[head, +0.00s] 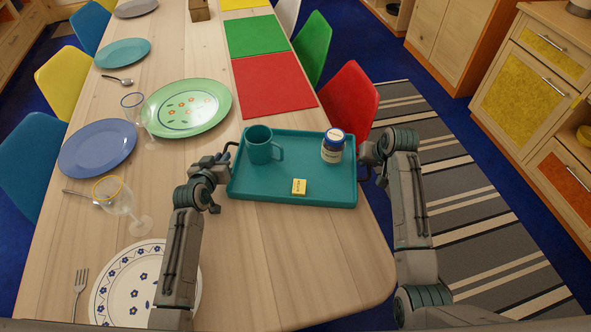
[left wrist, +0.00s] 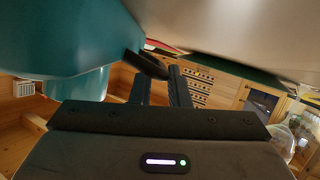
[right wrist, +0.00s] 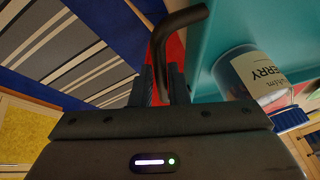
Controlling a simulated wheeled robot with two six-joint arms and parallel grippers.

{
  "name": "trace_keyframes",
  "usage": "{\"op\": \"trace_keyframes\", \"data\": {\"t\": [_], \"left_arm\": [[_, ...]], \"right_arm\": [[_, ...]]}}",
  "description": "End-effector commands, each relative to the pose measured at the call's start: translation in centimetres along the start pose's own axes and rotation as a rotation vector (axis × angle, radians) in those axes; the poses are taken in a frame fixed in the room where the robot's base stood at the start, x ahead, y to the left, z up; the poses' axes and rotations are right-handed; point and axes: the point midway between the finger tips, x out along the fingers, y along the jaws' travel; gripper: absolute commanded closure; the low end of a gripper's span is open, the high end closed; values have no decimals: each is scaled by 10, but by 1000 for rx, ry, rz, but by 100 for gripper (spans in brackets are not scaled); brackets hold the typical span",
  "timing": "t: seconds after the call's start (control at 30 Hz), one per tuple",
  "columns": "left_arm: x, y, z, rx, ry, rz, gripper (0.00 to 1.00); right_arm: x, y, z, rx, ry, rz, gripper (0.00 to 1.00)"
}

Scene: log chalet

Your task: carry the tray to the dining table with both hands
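The teal tray (head: 262,190) rests flat on the near right part of the wooden dining table (head: 290,250). It holds a teal mug (head: 260,146), a blue-lidded jar (head: 332,150) and a small yellow block (head: 299,187). My left gripper (head: 228,160) is at the tray's left side. In the left wrist view its fingers (left wrist: 160,82) stand apart, with a dark handle (left wrist: 147,65) across their tips. My right gripper (head: 372,160) is at the right side. In the right wrist view the curved dark handle (right wrist: 180,22) runs between its fingers (right wrist: 161,75).
A green plate (head: 187,107), a blue plate (head: 97,148), a patterned plate (head: 125,285) and two glasses (head: 118,197) stand left of the tray. A red placemat (head: 272,85) lies behind it. A red chair (head: 350,98) stands behind right. The table's front right is bare.

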Motion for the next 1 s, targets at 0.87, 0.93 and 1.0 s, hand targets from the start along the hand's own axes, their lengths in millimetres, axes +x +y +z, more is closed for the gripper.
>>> {"op": "trace_keyframes", "data": {"t": [0.87,0.93,1.0], "left_arm": [[-65,0,8,3,-11,-2,68],[-73,1,5,3,-8,-1,68],[-79,1,3,4,-4,-1,68]], "right_arm": [[2,0,1,1,1,-1,69],[2,0,0,1,1,-1,69],[1,0,0,1,1,-1,69]]}}
